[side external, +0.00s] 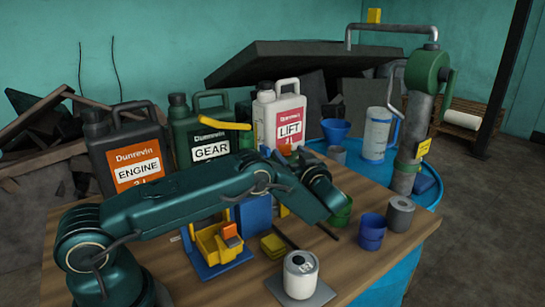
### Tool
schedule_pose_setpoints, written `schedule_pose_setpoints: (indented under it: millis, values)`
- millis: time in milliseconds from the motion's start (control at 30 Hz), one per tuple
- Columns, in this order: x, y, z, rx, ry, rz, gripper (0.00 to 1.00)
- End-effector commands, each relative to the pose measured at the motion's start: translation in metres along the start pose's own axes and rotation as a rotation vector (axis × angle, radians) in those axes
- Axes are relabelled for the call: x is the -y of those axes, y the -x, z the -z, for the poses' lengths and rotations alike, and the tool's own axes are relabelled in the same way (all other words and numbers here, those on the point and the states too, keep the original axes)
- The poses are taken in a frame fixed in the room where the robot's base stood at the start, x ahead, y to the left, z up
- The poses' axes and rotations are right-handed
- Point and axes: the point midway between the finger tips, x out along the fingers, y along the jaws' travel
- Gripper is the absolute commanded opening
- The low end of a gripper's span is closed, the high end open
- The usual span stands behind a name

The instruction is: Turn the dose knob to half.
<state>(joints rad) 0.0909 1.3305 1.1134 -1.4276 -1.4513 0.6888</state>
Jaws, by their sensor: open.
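A hand pump stands at the right, with a grey upright post (411,130) and a round green head (427,70). A yellow plate (423,148) with a dark mark sits on the post. I cannot make out which part is the dose knob or where it points.
Engine (137,170), gear (210,150) and lift (288,125) jugs line the table's back.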

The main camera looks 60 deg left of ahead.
Motion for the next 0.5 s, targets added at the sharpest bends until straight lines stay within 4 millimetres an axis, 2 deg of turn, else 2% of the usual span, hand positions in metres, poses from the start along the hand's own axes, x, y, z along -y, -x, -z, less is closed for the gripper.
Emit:
schedule_pose_setpoints:
  millis: [33,200,500]
  values:
    - [0.001,-0.007,0.0,0.0,0.001,0.004,0.75]
    - [0.0,-0.018,0.0,-0.001,0.0,0.001,0.75]
    - [0.0,-0.02,0.0,0.0,-0.001,-0.001,0.75]
